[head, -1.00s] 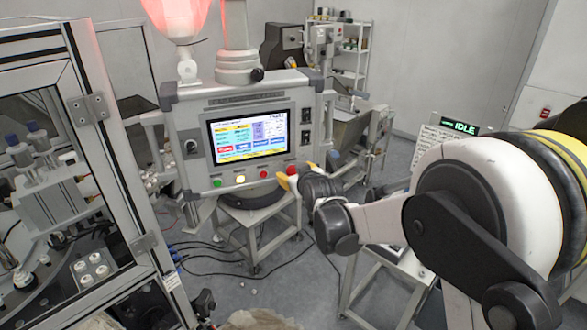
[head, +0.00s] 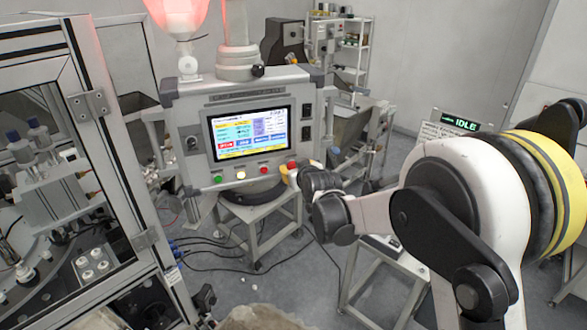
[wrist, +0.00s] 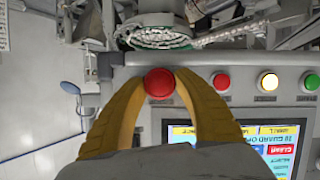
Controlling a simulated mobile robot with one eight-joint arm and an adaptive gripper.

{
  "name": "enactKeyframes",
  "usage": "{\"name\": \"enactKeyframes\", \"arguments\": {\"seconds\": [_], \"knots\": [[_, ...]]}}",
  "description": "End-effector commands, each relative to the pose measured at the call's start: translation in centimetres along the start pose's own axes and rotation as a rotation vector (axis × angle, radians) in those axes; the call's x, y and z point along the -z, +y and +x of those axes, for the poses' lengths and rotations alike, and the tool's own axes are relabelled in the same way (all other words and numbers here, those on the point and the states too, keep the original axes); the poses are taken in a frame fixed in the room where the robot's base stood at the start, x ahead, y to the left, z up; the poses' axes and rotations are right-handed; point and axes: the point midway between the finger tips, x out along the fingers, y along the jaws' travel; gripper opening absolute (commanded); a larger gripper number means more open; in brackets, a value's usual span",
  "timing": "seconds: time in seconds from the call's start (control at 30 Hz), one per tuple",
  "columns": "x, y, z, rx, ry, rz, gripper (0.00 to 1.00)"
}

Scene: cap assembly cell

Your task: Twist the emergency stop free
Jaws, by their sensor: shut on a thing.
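The emergency stop (wrist: 159,83) is a round red knob at the end of the control panel's lower button row. It sits between the two yellow fingers of my gripper (wrist: 160,78), one on each side, and the gripper is shut on it. In the head view the emergency stop (head: 292,166) shows as a red cap at the panel's lower right, with my gripper (head: 289,174) against it. The control panel (head: 190,125) carries a lit touchscreen (head: 248,136). The knob's base is hidden in both views.
A smaller red button (wrist: 222,81), a pale yellow lit button (wrist: 268,81) and a green button (wrist: 313,82) stand in the same row beside my finger. A framed machine enclosure (head: 100,150) is at left. A small stand (head: 262,235) and cables lie below the panel.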

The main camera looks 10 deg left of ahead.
Motion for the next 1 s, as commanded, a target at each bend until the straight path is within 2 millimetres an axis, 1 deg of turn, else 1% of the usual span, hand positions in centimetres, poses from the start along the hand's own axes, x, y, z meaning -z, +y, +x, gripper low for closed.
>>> {"name": "enactKeyframes", "arguments": {"seconds": [0.17,0.7,1.0], "knots": [[-0.25,0.1,0.09,0.029,0.002,0.076,0.06],[-0.3,0.23,0.14,0.186,0.002,0.454,0.06],[-0.11,0.24,0.1,0.24,0.003,0.582,0.06]]}}
